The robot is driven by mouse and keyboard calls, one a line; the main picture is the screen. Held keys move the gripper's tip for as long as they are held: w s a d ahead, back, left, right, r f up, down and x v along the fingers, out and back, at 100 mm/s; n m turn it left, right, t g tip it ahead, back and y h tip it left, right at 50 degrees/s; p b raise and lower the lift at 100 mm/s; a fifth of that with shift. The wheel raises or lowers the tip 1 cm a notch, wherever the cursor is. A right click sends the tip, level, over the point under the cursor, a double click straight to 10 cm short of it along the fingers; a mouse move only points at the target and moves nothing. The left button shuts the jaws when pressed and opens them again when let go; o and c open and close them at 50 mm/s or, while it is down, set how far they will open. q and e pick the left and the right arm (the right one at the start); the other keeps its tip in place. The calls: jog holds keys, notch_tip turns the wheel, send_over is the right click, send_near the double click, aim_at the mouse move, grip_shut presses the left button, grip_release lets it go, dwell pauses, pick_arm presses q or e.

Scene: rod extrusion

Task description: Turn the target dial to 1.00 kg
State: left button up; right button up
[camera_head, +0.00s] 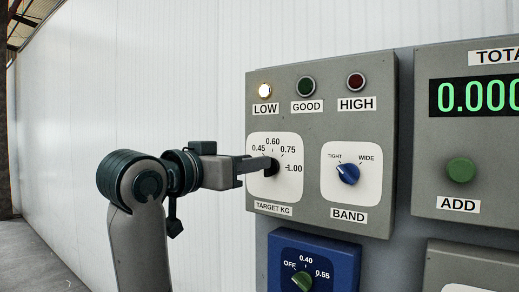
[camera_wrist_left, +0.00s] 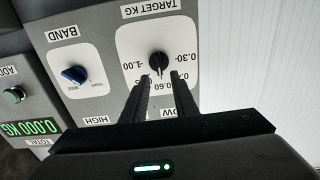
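The target dial is a black round knob (camera_wrist_left: 158,64) on a white plate labelled TARGET KG (camera_head: 287,194), with marks including 0.45, 0.60, 0.75 and 1.00. In the left wrist view, which is upside down, its light pointer line is towards the 0.60 mark, away from 1.00. My left gripper (camera_head: 270,164) is level with the dial, its fingers reaching to the knob and partly hiding it in the head view. In the wrist view the left gripper (camera_wrist_left: 159,83) has a gap between its fingertips, with the knob just at the tips; contact cannot be told. My right gripper is not in view.
A blue BAND knob (camera_head: 348,174) sits right of the dial. LOW (camera_head: 264,91) is lit; GOOD (camera_head: 306,87) and HIGH (camera_head: 356,81) are dark. A blue box with a green knob (camera_head: 302,281) is below. A green ADD button (camera_head: 461,170) and display (camera_head: 487,95) are at right.

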aim_at(274, 168)
pick_arm(q)
jog(key=shift+p+x, duration=0.6)
jog(key=shift+x, duration=1.1)
grip_shut()
